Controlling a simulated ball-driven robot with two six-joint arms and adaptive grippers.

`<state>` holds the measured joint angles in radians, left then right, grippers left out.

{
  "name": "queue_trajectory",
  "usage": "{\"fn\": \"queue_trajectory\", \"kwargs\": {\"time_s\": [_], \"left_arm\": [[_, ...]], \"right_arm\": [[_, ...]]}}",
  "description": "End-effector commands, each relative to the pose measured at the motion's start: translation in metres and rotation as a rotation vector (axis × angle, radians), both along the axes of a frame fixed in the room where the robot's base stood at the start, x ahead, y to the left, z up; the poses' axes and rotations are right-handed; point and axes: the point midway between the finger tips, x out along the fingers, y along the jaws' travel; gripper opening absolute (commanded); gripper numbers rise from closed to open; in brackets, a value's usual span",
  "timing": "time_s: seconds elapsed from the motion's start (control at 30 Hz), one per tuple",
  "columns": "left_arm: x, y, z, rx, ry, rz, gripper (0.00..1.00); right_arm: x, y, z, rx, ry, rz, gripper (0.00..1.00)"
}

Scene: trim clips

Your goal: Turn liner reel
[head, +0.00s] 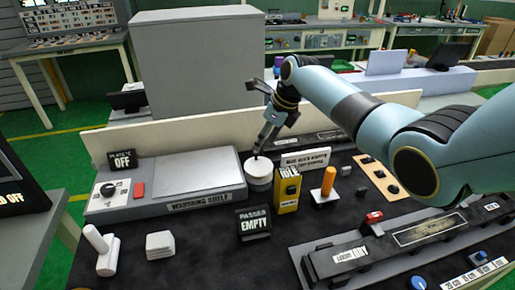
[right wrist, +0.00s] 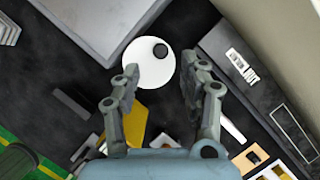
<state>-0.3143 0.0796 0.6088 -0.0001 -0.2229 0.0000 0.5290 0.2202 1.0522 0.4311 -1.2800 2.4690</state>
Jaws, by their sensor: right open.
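The liner reel (head: 259,176) appears to be the white round drum right of the warming shelf. In the right wrist view it is a white disc (right wrist: 145,68) with a dark round knob (right wrist: 160,50) off its centre. My right gripper (head: 262,146) is above the reel, pointing down. In the right wrist view its fingers (right wrist: 158,72) are spread apart with nothing between them, and the reel lies beyond the tips. Whether a fingertip touches the knob cannot be told. My left gripper is not in view.
The warming shelf (head: 190,180) stands left of the reel. A yellow box (head: 288,192) and an orange post (head: 328,181) stand close on its right. A sign reading "PASSED EMPTY" (head: 253,221) stands in front. A low cream wall (head: 130,139) runs behind.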

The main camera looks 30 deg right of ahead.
Motion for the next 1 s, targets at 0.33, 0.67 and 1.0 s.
{"fn": "queue_trajectory", "kwargs": {"time_s": [0.33,0.67,1.0], "left_arm": [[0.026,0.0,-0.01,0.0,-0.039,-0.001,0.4],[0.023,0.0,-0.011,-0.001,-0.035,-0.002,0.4],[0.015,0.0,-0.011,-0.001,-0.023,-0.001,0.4]], "right_arm": [[0.016,0.009,-0.044,0.0,0.0,0.0,0.43],[0.017,0.01,-0.047,-0.001,-0.002,0.001,0.43],[0.017,0.01,-0.047,-0.001,-0.001,0.001,0.01]]}}
